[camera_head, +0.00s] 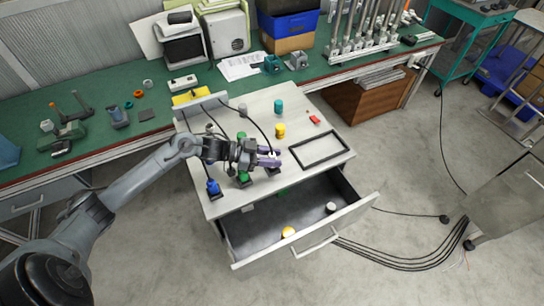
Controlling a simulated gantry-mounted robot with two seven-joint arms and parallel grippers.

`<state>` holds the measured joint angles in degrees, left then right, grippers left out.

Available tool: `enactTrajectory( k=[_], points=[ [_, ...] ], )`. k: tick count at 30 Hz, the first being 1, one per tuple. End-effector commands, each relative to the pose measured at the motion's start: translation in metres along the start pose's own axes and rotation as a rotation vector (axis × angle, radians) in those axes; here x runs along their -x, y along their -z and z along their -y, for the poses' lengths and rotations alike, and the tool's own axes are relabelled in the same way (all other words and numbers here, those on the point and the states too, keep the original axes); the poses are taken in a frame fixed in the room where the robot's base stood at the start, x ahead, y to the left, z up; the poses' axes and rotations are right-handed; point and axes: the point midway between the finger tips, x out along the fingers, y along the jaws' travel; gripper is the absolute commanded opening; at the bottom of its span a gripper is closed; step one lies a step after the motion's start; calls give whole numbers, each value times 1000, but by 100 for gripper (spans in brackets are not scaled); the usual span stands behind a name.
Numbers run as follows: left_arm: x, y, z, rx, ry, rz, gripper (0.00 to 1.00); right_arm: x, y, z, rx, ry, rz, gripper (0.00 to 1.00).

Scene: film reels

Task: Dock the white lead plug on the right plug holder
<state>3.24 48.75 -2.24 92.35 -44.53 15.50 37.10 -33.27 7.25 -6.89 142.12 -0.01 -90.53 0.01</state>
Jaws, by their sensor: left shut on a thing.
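My left gripper (270,157) reaches in over the grey cabinet top (256,103). Its purple fingers are shut on the white lead plug (276,153), of which only a little pale surface shows. A dark holder (273,171), the rightmost in the front row, lies just under the fingers and is mostly hidden. I cannot tell whether the plug touches it. To its left, a green plug (243,177) and a blue plug (212,187) stand in the other front holders. My right gripper is not in view.
Black leads run from a grey panel (203,103) at the back left. A teal cylinder (279,106), yellow cylinder (280,130), red block (314,119) and black frame (342,147) lie on the top. The open drawer (357,212) below holds a yellow (288,232) and a white cylinder (331,208).

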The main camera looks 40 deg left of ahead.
Motion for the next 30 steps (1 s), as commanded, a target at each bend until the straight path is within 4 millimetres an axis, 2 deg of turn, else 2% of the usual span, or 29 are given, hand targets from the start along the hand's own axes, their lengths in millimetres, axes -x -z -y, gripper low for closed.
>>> enactTrajectory(
  k=[30],
  points=[
    [0, 0, 0, 0, 0, -1, 3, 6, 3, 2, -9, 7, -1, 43]
  ],
)
